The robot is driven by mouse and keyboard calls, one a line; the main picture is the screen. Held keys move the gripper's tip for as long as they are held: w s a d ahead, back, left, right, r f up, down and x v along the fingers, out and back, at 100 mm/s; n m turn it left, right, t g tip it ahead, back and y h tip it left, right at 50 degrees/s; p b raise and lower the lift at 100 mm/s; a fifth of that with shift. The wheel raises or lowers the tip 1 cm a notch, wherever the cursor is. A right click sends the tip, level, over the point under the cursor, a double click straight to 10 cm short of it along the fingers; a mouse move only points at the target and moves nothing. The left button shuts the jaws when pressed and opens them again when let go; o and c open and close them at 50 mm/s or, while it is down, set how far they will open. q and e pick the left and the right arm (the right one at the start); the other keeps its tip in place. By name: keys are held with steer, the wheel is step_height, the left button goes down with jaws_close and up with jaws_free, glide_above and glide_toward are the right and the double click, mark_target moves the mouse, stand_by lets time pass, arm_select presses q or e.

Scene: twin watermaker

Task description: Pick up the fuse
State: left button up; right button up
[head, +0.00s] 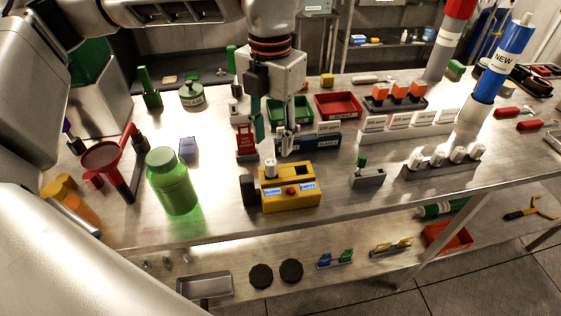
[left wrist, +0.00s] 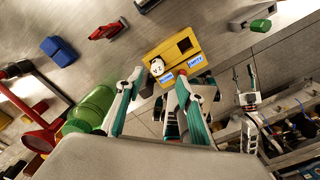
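The fuse (head: 270,167) is a short white cylinder standing upright in the yellow tester (head: 291,195). It also shows in the left wrist view (left wrist: 157,66), on the tester (left wrist: 190,49). My left gripper (head: 273,141) points down just above and behind the fuse in the head view. Its fingers are spread with nothing between them. In the left wrist view the fuse appears between and beyond the fingertips (left wrist: 160,74), apart from them.
A green bottle (head: 173,182) and a red funnel (head: 101,158) stand left of the tester. A grey block with a green peg (head: 367,177) and a rack of white cylinders (head: 437,165) are to the right. Red (head: 338,104) and green bins stand behind. Bare tabletop surrounds the tester's front.

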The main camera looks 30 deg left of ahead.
mark_target(270, 161)
arm_select(q)
steer(key=shift+s+f, duration=0.15)
steer(key=shift+f, duration=1.1)
steer(key=f, duration=0.5)
steer(key=shift+a+f, duration=0.1)
steer(key=shift+a, duration=0.15)
jaws_close()
arm_select(e)
steer(key=shift+s+f+g, duration=0.3)
steer(key=shift+s+f, duration=0.3)
steer(key=shift+s, duration=0.35)
